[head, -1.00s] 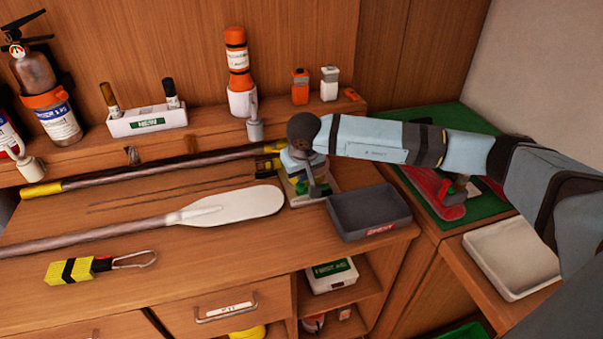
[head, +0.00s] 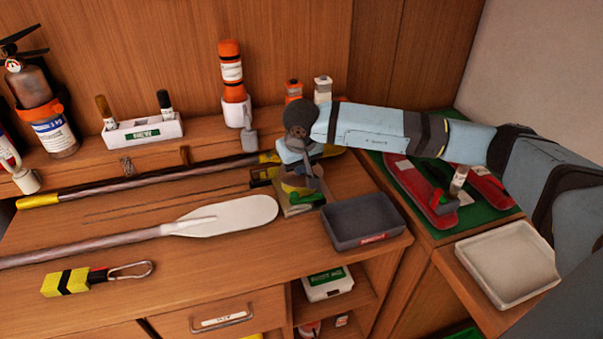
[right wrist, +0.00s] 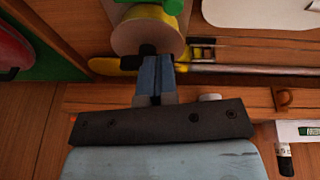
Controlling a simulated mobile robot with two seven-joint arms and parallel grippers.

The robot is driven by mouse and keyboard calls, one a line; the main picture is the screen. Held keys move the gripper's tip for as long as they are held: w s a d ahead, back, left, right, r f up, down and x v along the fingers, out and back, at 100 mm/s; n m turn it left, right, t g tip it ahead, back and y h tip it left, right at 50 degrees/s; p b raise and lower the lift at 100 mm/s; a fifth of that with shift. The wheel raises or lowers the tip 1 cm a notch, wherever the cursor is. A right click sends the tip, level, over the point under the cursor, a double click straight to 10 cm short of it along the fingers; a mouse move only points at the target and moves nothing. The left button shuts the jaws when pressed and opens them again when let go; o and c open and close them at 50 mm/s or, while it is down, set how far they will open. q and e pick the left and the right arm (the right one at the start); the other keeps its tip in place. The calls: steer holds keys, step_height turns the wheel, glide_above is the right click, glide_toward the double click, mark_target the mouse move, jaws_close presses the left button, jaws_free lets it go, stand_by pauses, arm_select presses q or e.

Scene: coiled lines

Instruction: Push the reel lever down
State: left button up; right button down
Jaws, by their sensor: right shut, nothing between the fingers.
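The reel (head: 296,190) stands on a small pale base on the bench, left of the grey tray. Its yellow drum and a green part (head: 308,198) show beside my right gripper (head: 312,178), which points down at it and hides part of it. In the right wrist view, my right gripper (right wrist: 155,60) is shut and empty. Its tips are close to a black knob in front of the reel's cream disc (right wrist: 135,37). I cannot tell whether they touch, or which part is the lever. My left gripper is not in view.
A dark grey tray (head: 364,224) sits right of the reel. A white paddle (head: 232,215) and a long pole (head: 120,181) lie to the left. An orange bottle (head: 231,68) stands on the shelf behind. A pale tray (head: 508,262) and red objects (head: 420,192) are to the right.

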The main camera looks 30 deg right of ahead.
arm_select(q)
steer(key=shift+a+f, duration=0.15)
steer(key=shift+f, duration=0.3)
arm_select(e)
steer(key=s+a+r, duration=0.1)
steer(key=a+r, duration=0.4)
steer(key=r, duration=0.1)
steer(key=shift+s+r, duration=0.2)
steer(key=shift+r, duration=0.1)
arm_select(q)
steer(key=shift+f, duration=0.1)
arm_select(e)
steer(key=shift+f, duration=0.1)
